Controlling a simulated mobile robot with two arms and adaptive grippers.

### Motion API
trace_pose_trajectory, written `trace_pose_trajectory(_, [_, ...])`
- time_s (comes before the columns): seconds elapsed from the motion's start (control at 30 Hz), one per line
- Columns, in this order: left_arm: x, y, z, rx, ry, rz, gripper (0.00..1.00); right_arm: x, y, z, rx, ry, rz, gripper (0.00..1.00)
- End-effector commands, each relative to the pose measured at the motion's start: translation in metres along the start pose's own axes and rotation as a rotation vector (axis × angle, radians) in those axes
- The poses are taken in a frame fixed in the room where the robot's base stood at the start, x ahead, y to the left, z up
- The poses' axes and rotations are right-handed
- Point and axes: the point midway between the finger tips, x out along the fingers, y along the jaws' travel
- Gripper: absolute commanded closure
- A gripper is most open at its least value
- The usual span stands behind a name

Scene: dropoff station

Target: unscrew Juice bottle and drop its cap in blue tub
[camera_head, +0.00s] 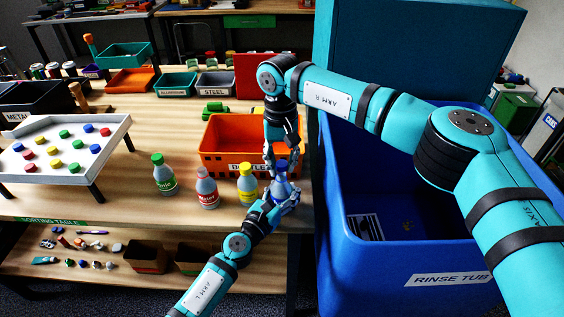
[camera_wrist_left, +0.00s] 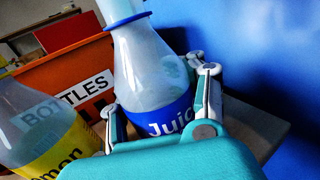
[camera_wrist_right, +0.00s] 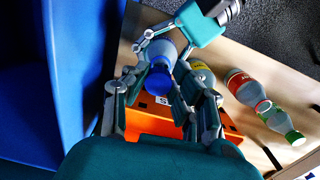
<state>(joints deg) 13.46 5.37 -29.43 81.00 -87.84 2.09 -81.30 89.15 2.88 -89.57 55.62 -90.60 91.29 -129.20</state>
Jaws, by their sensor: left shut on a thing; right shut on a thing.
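The Juice bottle (camera_head: 281,189) stands upright near the right end of the sorting table. It has a blue label and a clear neck with a blue ring, seen in the left wrist view (camera_wrist_left: 146,65). My left gripper (camera_head: 279,193) is shut around its body. Its blue cap (camera_wrist_right: 158,80) is between the fingers of my right gripper (camera_wrist_right: 160,88), which is shut on it from above. In the head view the cap (camera_head: 281,165) is at the bottle's top; I cannot tell whether it is loose. The blue rinse tub (camera_head: 400,262) stands right of the table.
A yellow-labelled Lemon bottle (camera_head: 247,183) stands close left of the Juice bottle, then a red one (camera_head: 207,187) and a green one (camera_head: 164,175). The orange BOTTLES crate (camera_head: 225,140) is behind them. A white tray of colored caps (camera_head: 60,145) is at left.

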Motion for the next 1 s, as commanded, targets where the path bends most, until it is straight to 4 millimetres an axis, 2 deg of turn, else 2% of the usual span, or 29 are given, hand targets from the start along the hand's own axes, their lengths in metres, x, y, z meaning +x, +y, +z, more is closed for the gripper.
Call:
trace_pose_trajectory(0.3, [0.0,0.0,0.001,0.0,-0.001,0.0,1.0,-0.036,0.001,-0.001,-0.001,0.002,-0.001,1.0])
trace_pose_trajectory(0.53, [0.0,0.0,0.001,0.0,-0.001,0.0,1.0,-0.038,0.001,0.0,-0.001,0.0,0.0,1.0])
trace_pose_trajectory(0.57, [0.0,0.0,0.001,0.0,-0.001,0.0,0.75,-0.038,0.001,0.0,-0.001,0.0,0.0,1.0])
trace_pose_trajectory(0.6, [0.0,0.0,0.001,0.0,-0.001,0.0,0.7,-0.038,0.001,0.0,-0.001,0.0,0.0,1.0])
trace_pose_trajectory(0.9, [0.0,0.0,0.001,0.0,-0.001,0.0,0.31,-0.038,0.001,0.0,0.0,0.0,0.0,1.0])
trace_pose_trajectory(1.0, [0.0,0.0,0.001,0.0,-0.001,0.0,0.31,-0.038,0.001,0.0,0.0,0.0,0.0,1.0])
